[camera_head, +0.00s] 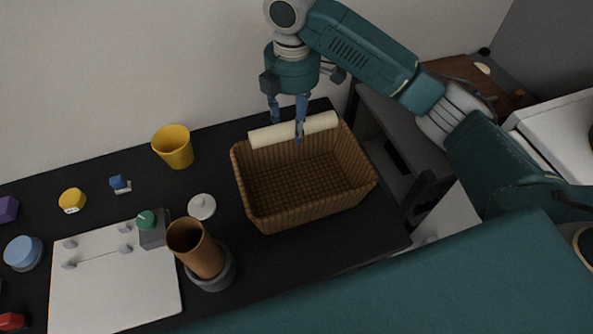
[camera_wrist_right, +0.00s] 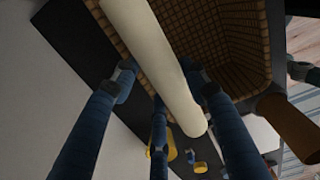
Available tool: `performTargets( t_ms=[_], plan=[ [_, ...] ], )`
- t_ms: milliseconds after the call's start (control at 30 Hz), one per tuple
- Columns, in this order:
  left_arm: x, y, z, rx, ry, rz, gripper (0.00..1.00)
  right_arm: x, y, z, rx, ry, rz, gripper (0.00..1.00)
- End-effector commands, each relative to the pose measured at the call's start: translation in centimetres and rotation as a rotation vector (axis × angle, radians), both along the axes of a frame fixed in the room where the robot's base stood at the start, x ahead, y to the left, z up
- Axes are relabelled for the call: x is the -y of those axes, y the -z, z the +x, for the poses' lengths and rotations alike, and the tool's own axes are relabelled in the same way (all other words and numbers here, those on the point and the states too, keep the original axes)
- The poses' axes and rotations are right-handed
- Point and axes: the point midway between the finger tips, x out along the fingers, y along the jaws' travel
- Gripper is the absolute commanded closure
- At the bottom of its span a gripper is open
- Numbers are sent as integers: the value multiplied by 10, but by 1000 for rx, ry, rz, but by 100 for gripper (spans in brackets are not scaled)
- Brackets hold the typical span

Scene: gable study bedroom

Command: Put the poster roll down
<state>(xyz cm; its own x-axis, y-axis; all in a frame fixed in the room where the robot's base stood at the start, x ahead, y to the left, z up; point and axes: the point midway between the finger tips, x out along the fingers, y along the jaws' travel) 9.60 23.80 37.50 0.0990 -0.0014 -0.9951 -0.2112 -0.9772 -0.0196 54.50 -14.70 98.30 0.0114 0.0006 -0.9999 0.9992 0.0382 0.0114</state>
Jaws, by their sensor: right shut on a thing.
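The cream poster roll (camera_head: 320,123) lies level across the far side of the brown woven basket (camera_head: 318,208), above or against its far rim; I cannot tell whether it touches. My right gripper (camera_head: 287,130) points down and is shut on the roll near its middle. In the right wrist view the roll (camera_wrist_right: 155,65) runs between the fingers (camera_wrist_right: 160,95), with the basket (camera_wrist_right: 205,35) behind it. The basket looks empty inside. My left gripper is not in view.
The black desk (camera_head: 320,252) holds a yellow cup (camera_head: 173,147), a white lid-like disc (camera_head: 201,206), a brown cup (camera_head: 194,248) in a grey holder, and a white board (camera_head: 105,290). Small coloured things lie at the left. The wall is close behind the basket.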

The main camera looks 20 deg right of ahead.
Motion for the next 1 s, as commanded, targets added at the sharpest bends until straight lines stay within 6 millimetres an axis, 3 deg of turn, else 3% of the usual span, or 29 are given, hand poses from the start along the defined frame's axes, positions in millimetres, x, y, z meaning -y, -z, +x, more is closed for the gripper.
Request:
performTargets(
  t_ms=[200, 400, 833, 1000],
  plan=[
    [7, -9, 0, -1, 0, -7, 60, 2, 59, -1, -3, 3, -3, 85],
    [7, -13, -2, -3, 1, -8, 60, 1, 102, -1, -1, 3, -2, 85],
    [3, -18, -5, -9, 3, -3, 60, 1, 152, 0, 0, 3, -2, 85],
    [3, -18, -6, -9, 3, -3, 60, 1, 159, 0, 2, 2, -1, 85]
  ],
)
